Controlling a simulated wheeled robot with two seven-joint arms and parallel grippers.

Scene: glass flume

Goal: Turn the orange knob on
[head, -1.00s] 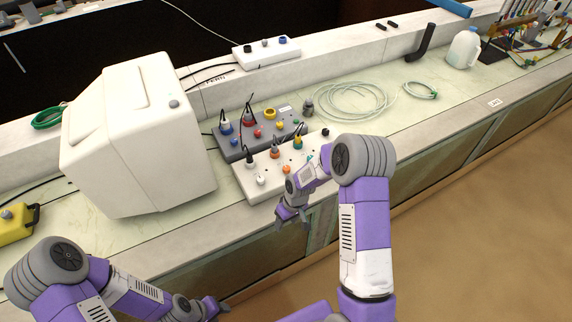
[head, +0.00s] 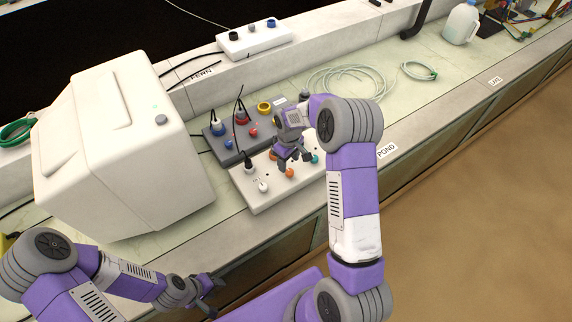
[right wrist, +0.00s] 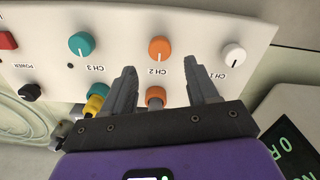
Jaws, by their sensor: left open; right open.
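The orange knob (right wrist: 160,48) sits on the white control panel (right wrist: 120,22) at the "CH 2" label, which reads upside down in the right wrist view. It also shows low on the panel in the head view (head: 290,172). My right gripper (right wrist: 163,72) is open above the panel. Its fingertips point toward the orange knob, one on each side of its line, and nothing is between them at the tips. An orange plug (right wrist: 155,97) shows between the fingers further back. My left gripper (head: 211,289) is open and empty, low in front of the bench.
A teal knob (right wrist: 81,43) and a white knob (right wrist: 234,55) flank the orange one. A black power knob (right wrist: 30,91) and red switch (right wrist: 7,40) are at the left. A grey panel (head: 215,147) with plugs stands behind, a big white box (head: 115,150) at left.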

